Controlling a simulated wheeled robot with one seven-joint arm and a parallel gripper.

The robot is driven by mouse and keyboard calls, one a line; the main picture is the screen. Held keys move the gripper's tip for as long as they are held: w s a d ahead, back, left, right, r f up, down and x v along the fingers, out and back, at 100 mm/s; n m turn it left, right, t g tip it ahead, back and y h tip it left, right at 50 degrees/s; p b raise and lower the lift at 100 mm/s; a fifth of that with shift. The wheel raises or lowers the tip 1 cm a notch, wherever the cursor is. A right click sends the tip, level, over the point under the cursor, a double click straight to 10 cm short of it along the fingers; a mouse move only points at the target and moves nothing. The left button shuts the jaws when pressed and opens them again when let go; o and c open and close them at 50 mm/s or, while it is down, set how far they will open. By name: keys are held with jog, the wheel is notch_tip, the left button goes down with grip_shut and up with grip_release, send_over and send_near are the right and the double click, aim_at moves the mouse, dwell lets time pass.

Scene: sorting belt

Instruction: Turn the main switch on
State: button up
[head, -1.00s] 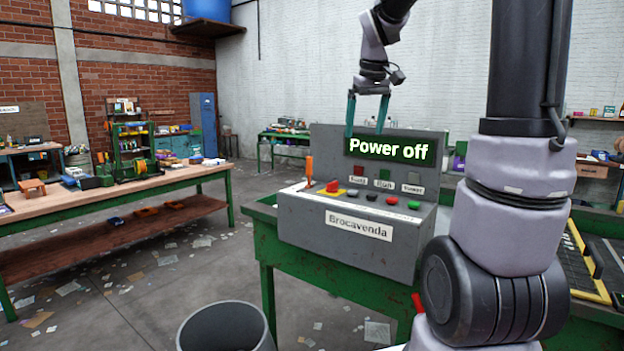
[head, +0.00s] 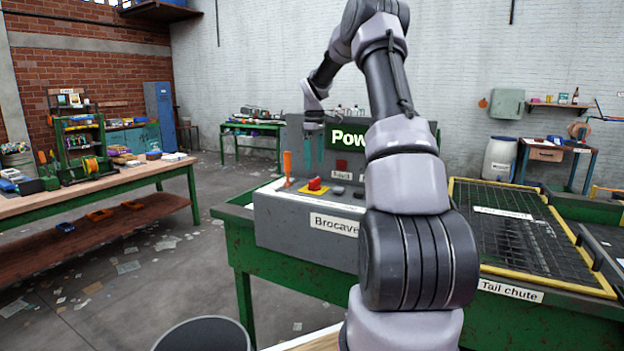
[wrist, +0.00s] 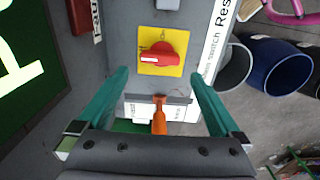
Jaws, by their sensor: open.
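The main switch is a red rotary knob (wrist: 157,53) on a yellow square plate, with a label partly reading "switch" to its right in the wrist view. Its grip bar lies roughly sideways in that picture. In the head view the red knob (head: 315,184) sits at the left of the grey control box (head: 285,222). My gripper (head: 313,150) is open and empty, pointing down above the box's left part. In the wrist view the teal fingertips (wrist: 163,75) stand apart, short of the knob. An orange-handled lever (wrist: 160,121) shows between the fingers.
The display (head: 347,137) shows only "Pow"; my arm hides the rest and the box's right side. A red "Fault" lamp (head: 342,166) stands behind the knob. A mesh chute (head: 510,225) lies right. A grey bin (head: 203,335) stands in front.

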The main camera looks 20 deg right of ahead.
aim_at(315, 179)
notch_tip(315, 179, down, 7)
jog(key=shift+f, duration=0.1)
dwell(0.3)
jog(key=c, duration=1.2)
jog(key=shift+o, duration=0.2)
